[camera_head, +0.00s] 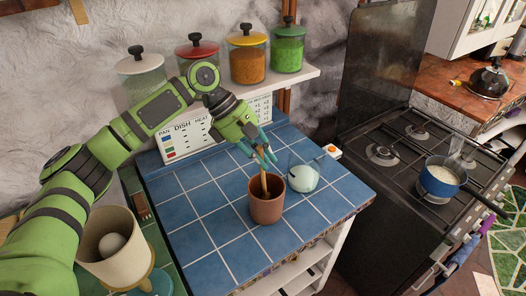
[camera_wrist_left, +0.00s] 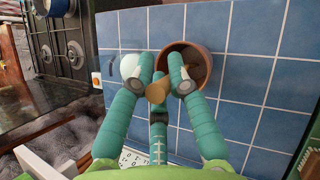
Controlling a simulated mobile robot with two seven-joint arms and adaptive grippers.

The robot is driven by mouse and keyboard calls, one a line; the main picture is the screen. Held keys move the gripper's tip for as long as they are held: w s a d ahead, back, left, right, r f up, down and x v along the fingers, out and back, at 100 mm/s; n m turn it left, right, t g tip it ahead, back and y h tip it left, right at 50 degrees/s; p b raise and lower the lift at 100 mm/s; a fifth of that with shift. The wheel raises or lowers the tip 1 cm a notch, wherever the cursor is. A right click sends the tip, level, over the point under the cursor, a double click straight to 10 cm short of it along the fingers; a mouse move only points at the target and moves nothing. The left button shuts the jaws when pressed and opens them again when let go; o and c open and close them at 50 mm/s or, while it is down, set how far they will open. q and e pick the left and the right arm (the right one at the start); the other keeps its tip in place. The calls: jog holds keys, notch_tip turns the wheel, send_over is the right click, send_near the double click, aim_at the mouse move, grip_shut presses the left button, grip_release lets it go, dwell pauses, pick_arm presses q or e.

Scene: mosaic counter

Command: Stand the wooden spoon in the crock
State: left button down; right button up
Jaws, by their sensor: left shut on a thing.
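The crock (camera_head: 267,209) is a reddish-brown pot standing upright on the blue tiled counter. In the left wrist view its round mouth (camera_wrist_left: 205,52) shows just beyond my fingers. My left gripper (camera_head: 262,154) is above the crock, shut on the wooden spoon (camera_head: 264,184). The spoon runs down from the fingers to the crock's mouth, its lower part hidden by the rim. In the left wrist view a tan end of the spoon (camera_wrist_left: 157,92) shows between the teal fingers (camera_wrist_left: 165,86). I cannot tell whether the spoon touches the crock's bottom. My right gripper is out of view.
Several lidded jars sit on a white shelf (camera_head: 300,79) behind. The stove with a blue pan (camera_head: 440,177) is at the right. Blue tiles (camera_head: 200,235) left of the crock are clear.

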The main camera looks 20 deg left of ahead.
pick_arm(q)
jog(key=shift+c, duration=1.5)
grip_release()
notch_tip(320, 180, up, 5)
jog(key=p, duration=0.7)
jog(key=shift+r, duration=2.5)
